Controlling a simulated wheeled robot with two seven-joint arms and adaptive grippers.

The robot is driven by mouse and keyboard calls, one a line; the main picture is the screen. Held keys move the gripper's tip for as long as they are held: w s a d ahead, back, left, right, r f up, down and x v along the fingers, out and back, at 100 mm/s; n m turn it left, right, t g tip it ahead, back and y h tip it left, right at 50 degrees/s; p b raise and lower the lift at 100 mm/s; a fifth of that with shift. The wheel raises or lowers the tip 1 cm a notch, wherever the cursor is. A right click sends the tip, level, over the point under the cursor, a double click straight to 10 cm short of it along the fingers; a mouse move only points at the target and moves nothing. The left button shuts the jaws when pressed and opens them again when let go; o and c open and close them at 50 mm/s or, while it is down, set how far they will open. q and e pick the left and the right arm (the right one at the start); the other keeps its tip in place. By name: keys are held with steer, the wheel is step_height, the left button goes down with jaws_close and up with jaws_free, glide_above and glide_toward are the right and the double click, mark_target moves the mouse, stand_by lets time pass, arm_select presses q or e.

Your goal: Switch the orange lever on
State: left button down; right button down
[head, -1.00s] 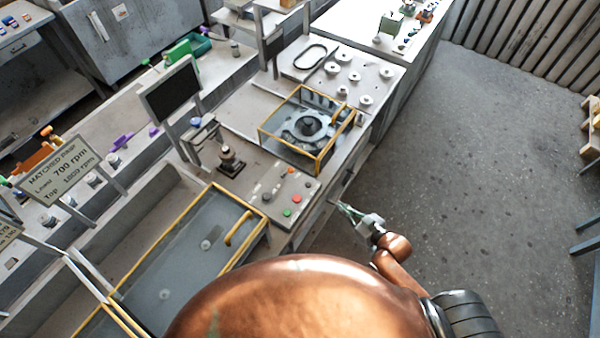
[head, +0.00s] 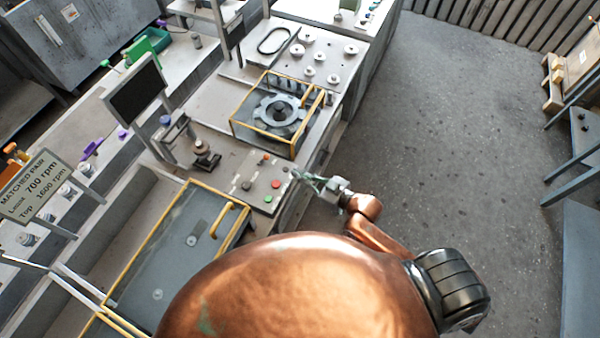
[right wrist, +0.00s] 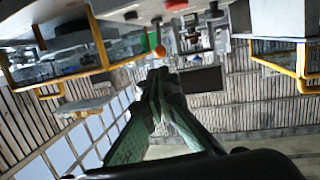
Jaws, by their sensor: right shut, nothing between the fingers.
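The orange lever shows as a small orange knob (head: 264,158) at the far edge of the grey control panel (head: 240,172) in the head view. In the right wrist view, an orange ball on a short stem (right wrist: 160,50) appears just beyond the fingertips. My right gripper (head: 299,176) is shut and empty, at the right edge of the panel and apart from the knob. Its green-grey fingers (right wrist: 158,78) meet in the wrist view. The lever's exact position is too small to tell. My left gripper is not in view.
The panel also carries a red button (head: 276,184) and a green button (head: 268,198). A yellow-framed clear guard (head: 235,128) stands behind it, and a yellow-framed cover (head: 160,265) lies to the left. Open floor (head: 430,130) is at the right.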

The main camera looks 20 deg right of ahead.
mark_target(264, 159)
steer(key=p+x, duration=0.1)
steer(key=x, duration=0.9)
steer(key=shift+w+a+p, duration=0.1)
steer(key=shift+w+p, duration=0.15)
steer(key=shift+p, duration=0.15)
steer(key=shift+w, duration=0.1)
